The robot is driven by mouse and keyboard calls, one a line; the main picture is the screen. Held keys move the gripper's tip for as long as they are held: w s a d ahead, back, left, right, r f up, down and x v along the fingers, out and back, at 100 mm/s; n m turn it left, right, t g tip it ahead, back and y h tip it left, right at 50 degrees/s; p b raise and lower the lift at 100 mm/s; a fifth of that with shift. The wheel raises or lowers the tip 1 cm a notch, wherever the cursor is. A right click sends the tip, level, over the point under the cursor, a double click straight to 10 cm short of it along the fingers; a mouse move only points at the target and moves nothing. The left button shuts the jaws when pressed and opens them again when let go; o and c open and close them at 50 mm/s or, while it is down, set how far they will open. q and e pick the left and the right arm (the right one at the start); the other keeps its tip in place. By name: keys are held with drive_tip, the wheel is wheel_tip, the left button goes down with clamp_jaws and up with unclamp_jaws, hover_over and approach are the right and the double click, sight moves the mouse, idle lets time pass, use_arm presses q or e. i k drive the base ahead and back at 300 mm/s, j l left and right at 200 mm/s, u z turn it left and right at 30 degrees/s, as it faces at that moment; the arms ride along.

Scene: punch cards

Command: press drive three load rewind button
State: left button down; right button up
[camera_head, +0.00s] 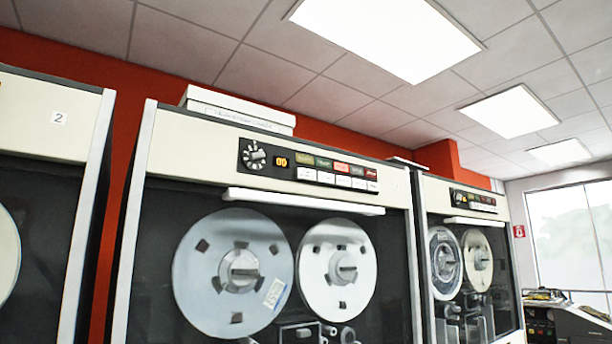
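A large tape drive (150,160) with a cream top and two reels fills the middle of the head view. I see no readable number on it. Its control panel (290,160) holds a dial (254,156), an orange lit display (282,162), a row of coloured indicators (323,163) and a row of white buttons (326,178) below them. The lettering is too small to read, so I cannot tell which one is load rewind. Neither of my grippers is in view.
A drive labelled 2 (58,118) stands at the left. Another drive (470,199) stands at the right. A white box (238,108) lies on top of the middle drive. A handle-like bar (303,202) juts out below the panel. A machine (570,320) stands by the far window.

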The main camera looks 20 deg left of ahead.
sight(305, 174)
drive_tip(key=i+l+u, duration=0.3)
drive_tip(key=l, duration=0.3)
drive_tip(key=i+l+u, duration=0.1)
drive_tip(key=i+l, duration=0.15)
drive_tip(key=i+l+u, duration=0.15)
drive_tip(key=l, duration=0.25)
drive_tip(key=i+l+u, duration=0.15)
drive_tip(key=l, duration=0.2)
